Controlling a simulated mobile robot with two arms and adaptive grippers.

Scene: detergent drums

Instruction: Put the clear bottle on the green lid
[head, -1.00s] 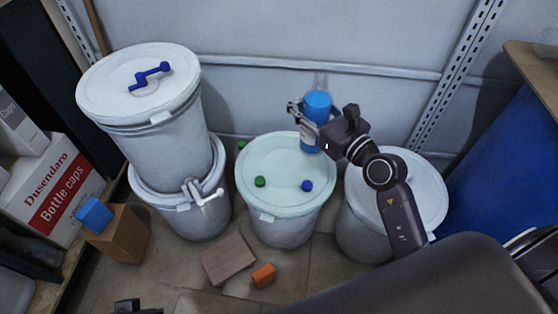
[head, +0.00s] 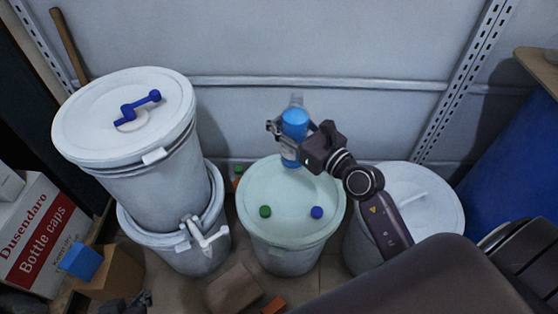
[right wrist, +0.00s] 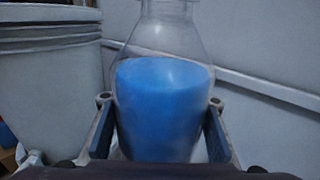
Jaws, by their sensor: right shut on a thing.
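The clear bottle (head: 295,124) holds blue contents and is upright. My right gripper (head: 289,139) is shut on it; in the right wrist view the bottle (right wrist: 163,105) stands between both fingers (right wrist: 160,135). The green lid (head: 291,197) is the pale green top of the middle drum. It carries a small green knob (head: 265,211) and a small blue knob (head: 316,212). The bottle's base overlaps the lid's far edge in the head view; I cannot tell whether it touches. My left gripper (head: 125,303) shows only partly at the bottom left, its jaws unclear.
Two stacked white drums (head: 135,115) with a blue handle stand left. A white-lidded drum (head: 415,200) stands right, partly behind my right arm. A blue barrel (head: 510,150) is far right. A cardboard box with a blue block (head: 80,261) and a wooden block (head: 234,289) lie in front.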

